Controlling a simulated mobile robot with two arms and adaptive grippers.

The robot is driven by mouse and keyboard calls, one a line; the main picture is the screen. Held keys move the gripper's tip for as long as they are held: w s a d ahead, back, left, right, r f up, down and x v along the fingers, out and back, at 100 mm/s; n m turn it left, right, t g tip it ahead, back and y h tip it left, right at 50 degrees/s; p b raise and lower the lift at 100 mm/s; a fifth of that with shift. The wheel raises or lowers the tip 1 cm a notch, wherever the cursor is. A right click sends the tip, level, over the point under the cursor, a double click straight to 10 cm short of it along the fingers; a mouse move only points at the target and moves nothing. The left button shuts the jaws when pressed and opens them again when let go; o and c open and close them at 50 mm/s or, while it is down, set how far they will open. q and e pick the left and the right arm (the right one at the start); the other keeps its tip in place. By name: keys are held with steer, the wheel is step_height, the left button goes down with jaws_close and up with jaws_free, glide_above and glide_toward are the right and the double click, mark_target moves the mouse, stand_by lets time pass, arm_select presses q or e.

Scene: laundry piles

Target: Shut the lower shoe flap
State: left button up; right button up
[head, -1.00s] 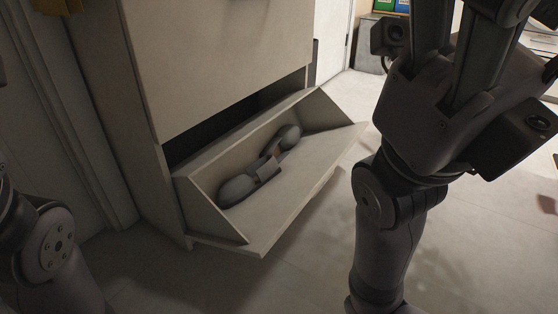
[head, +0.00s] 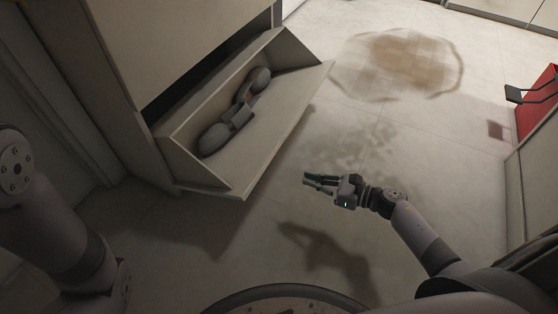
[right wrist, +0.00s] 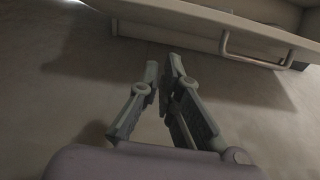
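The lower shoe flap (head: 270,140) is tilted out at the bottom of the pale cabinet, open, with dark grey shoes (head: 232,118) lying in it. My right gripper (head: 311,181) is over the floor to the right of the flap's front edge, apart from it. In the right wrist view its fingers (right wrist: 160,72) come nearly together with nothing between them. That view also shows the flap (right wrist: 200,32) along the top, with a bar handle (right wrist: 258,55) on its face. My left arm shows at the left, but its gripper is out of view.
The cabinet's upper front (head: 170,40) stands closed above the flap. A round brownish patch (head: 400,65) is on the floor behind. A red container (head: 536,105) with a dark bracket is at the right edge. The floor between flap and red container is clear.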

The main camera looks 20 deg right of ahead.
steer(key=shift+s+d+f, duration=0.3)
steer(key=shift+s+f, duration=0.05)
steer(key=shift+f, duration=0.3)
jaws_close()
steer(key=w+a+r+b, duration=0.1)
steer(key=w+a+b, duration=0.3)
steer(key=w+a, duration=0.4)
steer(key=shift+r+b, duration=0.3)
steer(key=shift+b, duration=0.1)
